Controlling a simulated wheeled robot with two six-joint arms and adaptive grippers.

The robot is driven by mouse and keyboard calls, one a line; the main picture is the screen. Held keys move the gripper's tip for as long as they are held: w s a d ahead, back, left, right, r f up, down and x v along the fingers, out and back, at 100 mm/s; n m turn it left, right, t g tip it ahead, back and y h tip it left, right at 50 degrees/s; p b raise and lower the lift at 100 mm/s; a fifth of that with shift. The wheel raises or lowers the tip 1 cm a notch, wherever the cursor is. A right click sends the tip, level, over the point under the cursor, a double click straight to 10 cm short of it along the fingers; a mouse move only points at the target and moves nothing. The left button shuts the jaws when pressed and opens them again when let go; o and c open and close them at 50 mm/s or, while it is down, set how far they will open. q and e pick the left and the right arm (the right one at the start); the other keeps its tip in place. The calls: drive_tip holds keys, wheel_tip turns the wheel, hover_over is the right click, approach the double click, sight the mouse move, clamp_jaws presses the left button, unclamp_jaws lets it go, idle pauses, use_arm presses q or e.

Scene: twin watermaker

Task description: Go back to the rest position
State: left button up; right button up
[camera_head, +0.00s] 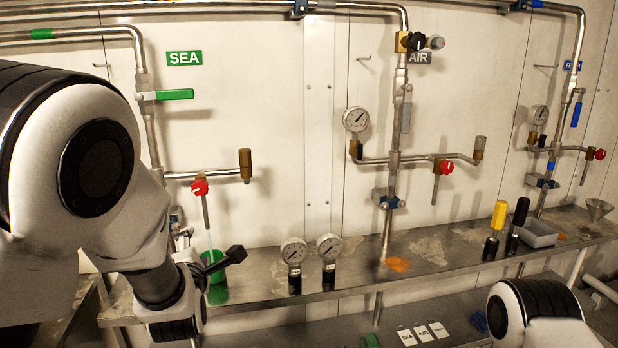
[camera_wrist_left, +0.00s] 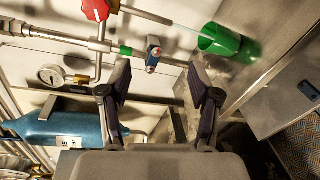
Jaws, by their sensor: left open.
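My left arm comes in from the left in the head view, and its gripper (camera_head: 222,264) is in front of the steel shelf near the green cup (camera_head: 217,292). In the left wrist view the two fingers of my left gripper (camera_wrist_left: 160,82) are spread wide with nothing between them. The green cup (camera_wrist_left: 220,40) lies beyond and to the right of the fingers there, apart from them. A thin pale line runs from the spout under the red knob (camera_head: 200,187) toward the cup. Part of my right arm shows at the lower right; its gripper is out of view.
The steel shelf (camera_head: 345,300) holds two loose gauges (camera_head: 293,252), yellow and black handled tools (camera_head: 498,215), a grey tray (camera_head: 537,233) and a funnel (camera_head: 598,208). Pipes and valves line the wall behind. A blue cylinder (camera_wrist_left: 70,126) is left of the fingers in the wrist view.

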use_arm(q)
drive_tip(key=s+a+f+m+g+h+p, duration=0.1)
drive_tip(key=s+f+g+p, duration=0.15)
drive_tip(key=s+f, duration=0.45)
drive_tip(key=s+f+m+g+p, duration=0.1)
drive_tip(key=s+f+m+g, duration=0.15)
drive_tip(key=f, duration=0.85)
drive_tip(key=s+a+f+m+g+h+p, duration=0.1)
drive_tip(key=s+f+g, duration=0.3)
drive_tip(key=f, duration=0.5)
drive_tip(key=s+d+f+m+g+h+p, duration=0.1)
drive_tip(key=s+f+m+g, duration=0.2)
drive_tip(key=s+m, duration=0.7)
drive_tip(key=s+d+f+m+g+h+p, duration=0.1)
drive_tip(key=s+d+f+m+g+h, duration=0.1)
drive_tip(key=s+m, duration=0.8)
drive_tip(key=s+f+g, duration=0.1)
drive_tip(key=s+f, duration=0.1)
drive_tip(key=s, duration=0.1)
drive_tip(key=shift+s+f, duration=0.15)
drive_tip(key=shift+f, duration=0.05)
